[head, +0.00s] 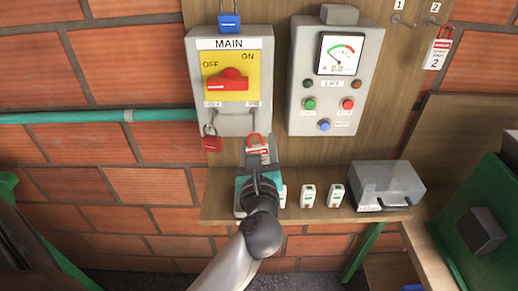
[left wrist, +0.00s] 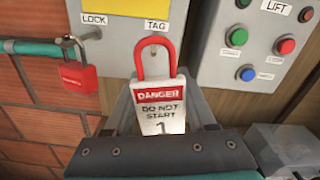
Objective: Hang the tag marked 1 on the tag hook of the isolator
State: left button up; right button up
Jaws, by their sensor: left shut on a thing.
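The tag marked 1 (left wrist: 160,107) is white with a red DANGER band and a red loop on top. My left gripper (head: 258,160) is shut on its body and holds it upright, loop up, below the isolator's front. The tag also shows in the head view (head: 257,146). The grey isolator (head: 196,70) is marked MAIN, with a yellow plate and a red handle. Its tag hook (head: 253,115) is under the TAG label, just above the loop in the head view. I cannot tell whether loop and hook touch. My right gripper is not in view.
A red padlock (head: 211,141) hangs at the LOCK side. The LIFT control box (head: 300,75) is to the right. A tag marked 2 (head: 438,52) hangs on the board's right. The wooden shelf (head: 222,206) below carries small white blocks (head: 307,196) and a grey box (head: 385,185).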

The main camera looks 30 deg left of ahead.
aim_at(259, 127)
pick_arm(q)
jog(key=shift+x, duration=1.85)
jog(key=shift+w+a+f+b, duration=0.4)
jog(key=shift+w+f+b, duration=0.05)
jog(key=shift+w+f, duration=0.15)
jog(key=o, duration=1.4)
jog(key=shift+f, duration=0.1)
